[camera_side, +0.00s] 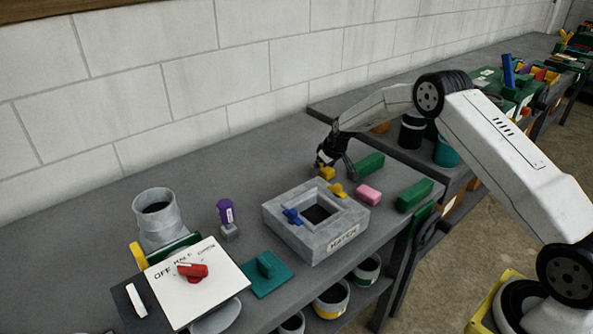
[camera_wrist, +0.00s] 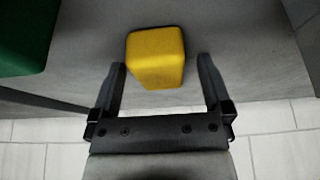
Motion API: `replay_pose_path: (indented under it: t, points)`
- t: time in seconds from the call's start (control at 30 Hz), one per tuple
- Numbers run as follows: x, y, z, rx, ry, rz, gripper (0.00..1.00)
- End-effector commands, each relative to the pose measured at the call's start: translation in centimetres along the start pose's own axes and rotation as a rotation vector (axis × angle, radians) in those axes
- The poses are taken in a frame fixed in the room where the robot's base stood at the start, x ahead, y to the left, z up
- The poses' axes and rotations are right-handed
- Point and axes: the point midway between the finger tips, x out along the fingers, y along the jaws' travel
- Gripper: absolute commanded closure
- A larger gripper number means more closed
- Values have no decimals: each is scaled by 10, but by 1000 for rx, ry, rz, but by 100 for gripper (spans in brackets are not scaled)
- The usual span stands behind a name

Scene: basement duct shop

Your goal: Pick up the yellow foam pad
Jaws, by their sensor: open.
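The yellow foam pad (camera_side: 326,173) is a small block on the grey bench, behind the square grey duct piece. In the wrist view the yellow foam pad (camera_wrist: 156,57) lies just beyond and between my fingertips, a little left of centre. My gripper (camera_side: 334,165) is low over the bench at the pad. In the wrist view my gripper (camera_wrist: 161,75) is open, with a finger on each side of the pad's near end. I see gaps between the pad and both fingers. In the side view the fingers partly hide the pad.
A green block (camera_side: 369,163) lies right of the pad; a green block also shows at upper left in the wrist view (camera_wrist: 24,35). The square duct piece (camera_side: 285,232) with blue and yellow clamps stands in front. A pink block (camera_side: 368,195) and another green block (camera_side: 414,195) lie near the edge.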

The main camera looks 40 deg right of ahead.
Motion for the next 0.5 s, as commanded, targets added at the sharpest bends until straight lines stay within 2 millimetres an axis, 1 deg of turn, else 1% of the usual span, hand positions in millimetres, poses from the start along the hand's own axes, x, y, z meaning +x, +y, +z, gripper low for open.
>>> replay_pose_path:
  t: [0.4, 0.43, 0.47, 0.5]
  points:
    - [0, 0, 0, 0, 0, 0, 0]
    - [0, 0, 0, 0, 0, 0, 3]
    - [0, 0, 0, 0, 0, 0, 13]
    - [0, 0, 0, 0, 0, 0, 25]
